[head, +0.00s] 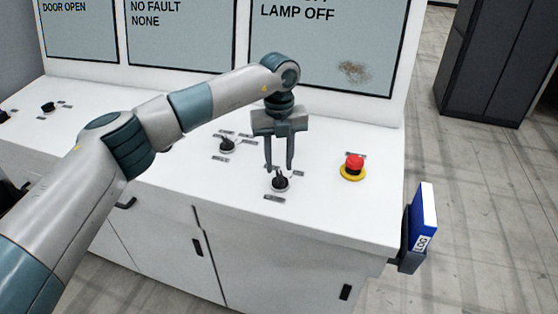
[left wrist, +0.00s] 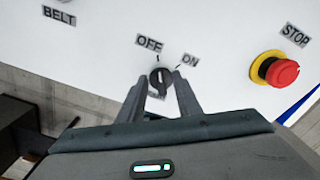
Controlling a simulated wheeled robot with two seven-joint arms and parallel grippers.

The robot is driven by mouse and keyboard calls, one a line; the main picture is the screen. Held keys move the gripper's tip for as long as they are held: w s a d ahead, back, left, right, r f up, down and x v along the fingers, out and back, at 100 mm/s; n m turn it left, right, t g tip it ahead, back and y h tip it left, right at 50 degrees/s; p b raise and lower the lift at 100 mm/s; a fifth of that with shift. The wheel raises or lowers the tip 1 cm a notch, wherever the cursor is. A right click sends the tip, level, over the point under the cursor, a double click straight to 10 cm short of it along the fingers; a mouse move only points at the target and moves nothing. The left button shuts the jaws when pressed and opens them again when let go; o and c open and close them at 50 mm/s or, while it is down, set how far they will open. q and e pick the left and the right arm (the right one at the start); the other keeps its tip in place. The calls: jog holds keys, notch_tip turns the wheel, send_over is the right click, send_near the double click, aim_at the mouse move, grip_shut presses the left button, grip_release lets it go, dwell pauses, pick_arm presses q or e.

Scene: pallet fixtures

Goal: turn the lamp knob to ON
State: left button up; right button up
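The lamp knob (head: 280,184) is a small black rotary knob on the white console top. It also shows in the left wrist view (left wrist: 161,77), with the OFF label (left wrist: 150,43) at its upper left and the ON label (left wrist: 190,60) at its upper right. Its exact pointer setting is hard to read. The screen (head: 320,50) above reads LAMP OFF. My left gripper (head: 279,167) points down over the knob, fingers apart, one on each side of it. I cannot tell whether the fingertips touch it. My right gripper is not in view.
A red emergency stop button (head: 354,164) on a yellow base sits right of the knob. Another black knob (head: 227,146) stands to the left. A blue log binder (head: 423,220) hangs in a holder at the console's right edge. A dark cabinet (head: 497,60) stands behind.

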pick_arm(q)
jog(key=shift+f, duration=1.1)
jog(key=shift+c, duration=0.3)
grip_shut()
